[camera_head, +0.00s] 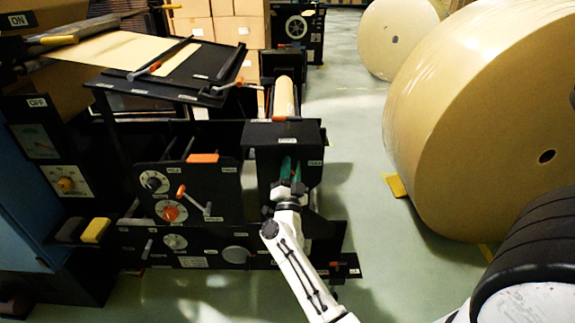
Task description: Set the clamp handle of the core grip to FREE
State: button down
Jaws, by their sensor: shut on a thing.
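My gripper (289,164) is at the front of a black housing (283,136) at the right end of the machine. Its green fingers point away from me, up against or into the housing's front. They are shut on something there. It sits where a clamp handle could be, but the fingers and wrist hide it, and I cannot tell which way it is set. A tan roll (284,95) lies behind the housing.
A panel (180,190) with dials and orange handles stands left of my gripper. A huge kraft roll (480,120) stands at the right, with a yellow chock (396,186) by it. Green floor (355,150) is clear between. Cartons (225,25) are stacked behind.

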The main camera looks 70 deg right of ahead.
jog(key=shift+s+d+f+m+g+y+p, duration=0.1)
jog(key=shift+s+f+m+g+y+p, duration=0.35)
jog(key=shift+m+g, duration=1.4)
jog(key=shift+s+d+f+m+g+y+p, duration=0.2)
jog(key=shift+f+m+g+p, duration=0.45)
jog(key=shift+m, duration=2.5)
jog(key=shift+s+d+f+m+g+y+p, duration=0.1)
jog(key=shift+s+f+m+g+y+p, duration=0.5)
jog(key=shift+m, duration=1.9)
jog(key=shift+w+g+h, duration=0.25)
jog(key=shift+g+h, duration=0.1)
jog(key=shift+g, duration=0.35)
jog(key=c, duration=1)
grip_release()
jog(key=shift+c, duration=0.2)
jog(key=a+f, duration=0.2)
jog(key=a, duration=0.8)
jog(key=shift+a, duration=0.4)
jog(key=shift+w+r, duration=0.1)
